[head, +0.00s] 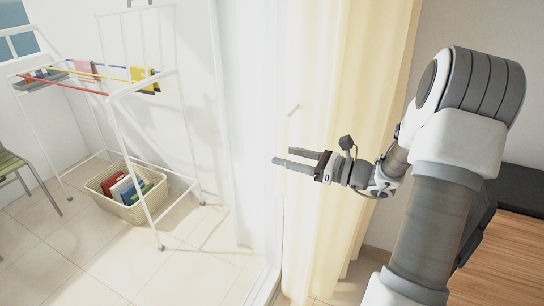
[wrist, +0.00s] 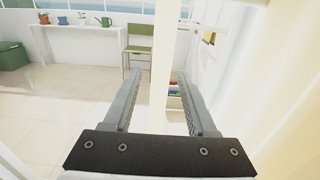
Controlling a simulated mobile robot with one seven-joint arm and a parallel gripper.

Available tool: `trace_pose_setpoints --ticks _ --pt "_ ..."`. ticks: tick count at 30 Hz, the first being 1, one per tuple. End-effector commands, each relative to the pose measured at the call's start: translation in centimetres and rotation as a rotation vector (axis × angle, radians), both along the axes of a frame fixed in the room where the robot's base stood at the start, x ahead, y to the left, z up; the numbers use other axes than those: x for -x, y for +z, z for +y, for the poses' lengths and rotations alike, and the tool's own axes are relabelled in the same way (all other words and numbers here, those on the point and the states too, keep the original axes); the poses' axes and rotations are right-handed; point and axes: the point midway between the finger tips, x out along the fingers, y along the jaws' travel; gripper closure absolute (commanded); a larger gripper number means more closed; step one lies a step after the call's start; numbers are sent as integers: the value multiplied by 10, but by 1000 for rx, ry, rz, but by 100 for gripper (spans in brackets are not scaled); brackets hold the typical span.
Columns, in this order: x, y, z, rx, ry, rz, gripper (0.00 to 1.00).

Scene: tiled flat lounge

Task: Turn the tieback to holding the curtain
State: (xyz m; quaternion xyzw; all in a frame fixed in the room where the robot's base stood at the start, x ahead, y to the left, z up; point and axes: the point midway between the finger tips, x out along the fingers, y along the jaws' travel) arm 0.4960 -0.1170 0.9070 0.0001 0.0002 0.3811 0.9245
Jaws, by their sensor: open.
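The cream-yellow curtain (head: 372,110) hangs in long folds in the middle of the head view, and its pale cloth fills the right side of the wrist view (wrist: 288,95). A short pale bar (head: 294,110) shows against the bright cloth and frame, just above my fingertips; it may be the tieback, but I cannot tell for sure. My gripper (head: 283,157) is open in front of the curtain, pointing left. In the wrist view a pale upright strip (wrist: 165,50) shows between the open fingers; I cannot tell whether it is the tieback or whether anything touches it.
A white drying rack (head: 118,110) with cloths stands at left, with a basket (head: 128,199) of books under it. A green chair (head: 12,165) is at the far left. A wooden-topped cabinet (head: 515,255) is at lower right.

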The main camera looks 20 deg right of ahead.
Motion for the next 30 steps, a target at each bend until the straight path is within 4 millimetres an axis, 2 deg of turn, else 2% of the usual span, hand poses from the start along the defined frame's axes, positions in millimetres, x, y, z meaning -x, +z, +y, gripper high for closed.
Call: trace_pose_setpoints --ticks 3,7,19,20,29,30 --pt "-15 -1 15 1 2 -1 43" --pt "-25 -1 25 1 2 -1 43" --pt "-31 1 31 0 0 -1 43" --pt "-31 1 31 0 0 -1 46" --pt "-31 0 31 0 0 0 100" --pt "-31 0 31 0 0 0 100"
